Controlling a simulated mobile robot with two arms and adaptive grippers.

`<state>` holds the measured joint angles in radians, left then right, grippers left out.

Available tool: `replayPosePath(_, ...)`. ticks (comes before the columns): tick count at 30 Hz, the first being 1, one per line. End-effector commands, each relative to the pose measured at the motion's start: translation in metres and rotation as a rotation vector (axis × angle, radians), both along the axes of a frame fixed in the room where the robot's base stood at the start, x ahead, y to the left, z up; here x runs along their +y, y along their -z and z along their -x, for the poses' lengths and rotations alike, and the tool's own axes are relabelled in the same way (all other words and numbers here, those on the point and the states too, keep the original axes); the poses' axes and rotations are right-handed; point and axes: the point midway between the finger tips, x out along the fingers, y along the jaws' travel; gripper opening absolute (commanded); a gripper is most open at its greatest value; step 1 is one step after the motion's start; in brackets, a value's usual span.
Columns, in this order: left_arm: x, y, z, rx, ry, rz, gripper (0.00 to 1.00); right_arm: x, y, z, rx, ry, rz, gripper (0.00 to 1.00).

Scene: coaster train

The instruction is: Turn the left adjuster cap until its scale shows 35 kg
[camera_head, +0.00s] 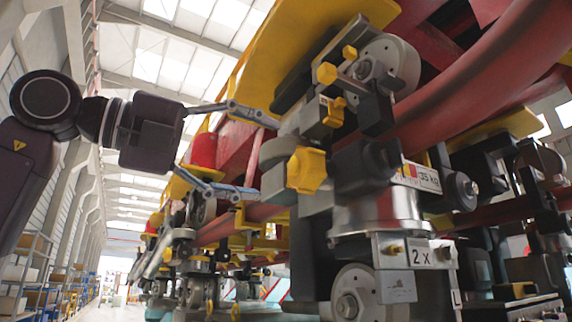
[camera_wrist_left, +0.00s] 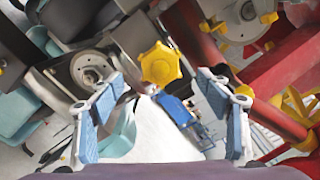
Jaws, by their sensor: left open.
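A yellow lobed adjuster cap (camera_head: 306,170) sticks out from the side of the wheel assembly, facing my left gripper (camera_head: 268,157). That gripper is open, with one finger above the cap's level and one below it, and its tips stop a little short of the cap. In the left wrist view the cap (camera_wrist_left: 160,65) shows between and beyond the open fingertips (camera_wrist_left: 160,84), apparently untouched. A plate reading "35 kg" (camera_head: 420,178) sits right of the cap above a metal drum. I cannot make out a scale reading on the cap itself. My right gripper is out of view.
A smaller yellow knob (camera_head: 326,73) and a grey wheel (camera_head: 386,65) sit above the cap. A red rail tube (camera_head: 470,90) runs behind. A "2 x" plate (camera_head: 419,252) hangs below. Shelves (camera_head: 30,270) stand far left; the aisle beside them looks clear.

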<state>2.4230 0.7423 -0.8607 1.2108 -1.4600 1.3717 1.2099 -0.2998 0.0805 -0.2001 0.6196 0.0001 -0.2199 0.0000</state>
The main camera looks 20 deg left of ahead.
Motion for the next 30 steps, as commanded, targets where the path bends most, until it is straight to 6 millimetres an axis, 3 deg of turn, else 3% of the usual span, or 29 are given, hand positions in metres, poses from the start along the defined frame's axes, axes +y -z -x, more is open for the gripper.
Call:
replayPosePath(3,0.012,0.0,0.015,-0.002,0.0,0.0,0.7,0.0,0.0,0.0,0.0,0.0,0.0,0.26)
replayPosePath(9,0.02,0.0,0.025,0.0,-0.001,-0.001,0.7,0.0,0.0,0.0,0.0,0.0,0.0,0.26)
replayPosePath(30,0.02,0.0,0.026,-0.001,0.001,0.001,0.7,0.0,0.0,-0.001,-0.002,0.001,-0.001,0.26)
